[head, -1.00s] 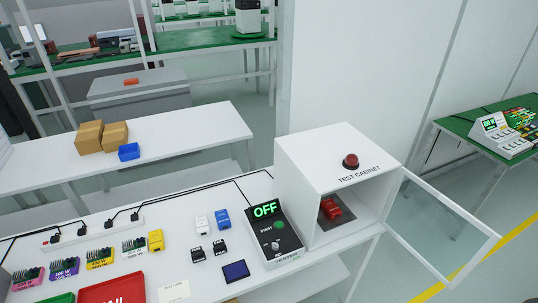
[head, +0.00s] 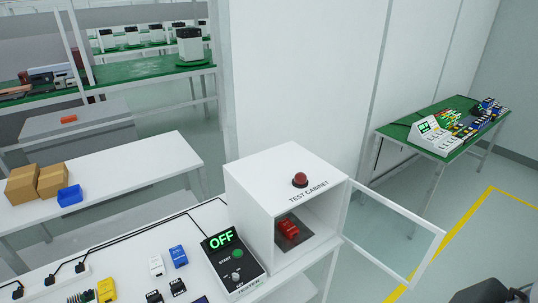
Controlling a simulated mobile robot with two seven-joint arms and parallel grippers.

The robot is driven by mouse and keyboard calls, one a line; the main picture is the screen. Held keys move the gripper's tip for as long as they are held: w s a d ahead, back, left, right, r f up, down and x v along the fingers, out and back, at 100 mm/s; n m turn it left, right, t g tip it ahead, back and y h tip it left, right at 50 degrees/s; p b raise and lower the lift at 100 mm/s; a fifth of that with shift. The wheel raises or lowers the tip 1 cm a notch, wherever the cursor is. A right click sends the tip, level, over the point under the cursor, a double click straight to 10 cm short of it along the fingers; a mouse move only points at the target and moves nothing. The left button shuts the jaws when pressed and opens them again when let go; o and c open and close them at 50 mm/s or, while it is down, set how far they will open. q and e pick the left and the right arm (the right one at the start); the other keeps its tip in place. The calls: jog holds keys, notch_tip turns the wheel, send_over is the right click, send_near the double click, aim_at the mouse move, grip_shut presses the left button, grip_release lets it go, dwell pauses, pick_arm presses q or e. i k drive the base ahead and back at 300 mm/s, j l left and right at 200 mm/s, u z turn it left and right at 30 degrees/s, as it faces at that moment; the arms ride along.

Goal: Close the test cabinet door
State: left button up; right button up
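The white test cabinet (head: 252,205) stands at the right end of the white workbench. Its door (head: 395,235), a clear pane in a white frame, is swung wide open to the right, hinged at the cabinet's right front edge. A red object (head: 288,229) lies on a dark pad inside the cabinet. A red dome (head: 300,180) sits on the cabinet top. A dark piece at the lower right corner may be part of my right arm or gripper (head: 490,293), but its fingers cannot be made out. My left gripper is not in view.
The tester (head: 233,262), reading OFF, stands just left of the cabinet. Small white, blue, black and yellow parts lie on the bench further left. A green table (head: 440,150) with devices stands at the back right. The floor around the door is clear.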

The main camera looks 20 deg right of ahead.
aim_at(440, 234)
jog(key=l+u, duration=0.15)
jog(key=l, duration=0.5)
jog(key=l+u, duration=0.2)
jog(key=l, duration=0.45)
jog(key=l+u, duration=0.15)
jog(key=l, duration=0.5)
jog(key=l+u, duration=0.15)
jog(key=l, duration=0.45)
jog(key=k+l+u, duration=0.2)
jog(key=l, duration=0.45)
jog(key=l+u, duration=0.15)
jog(key=l, duration=0.45)
jog(key=k+l+u, duration=0.15)
jog(key=l, duration=0.45)
jog(key=k+l+u, duration=0.2)
jog(key=l, duration=0.35)
jog(key=k, duration=0.1)
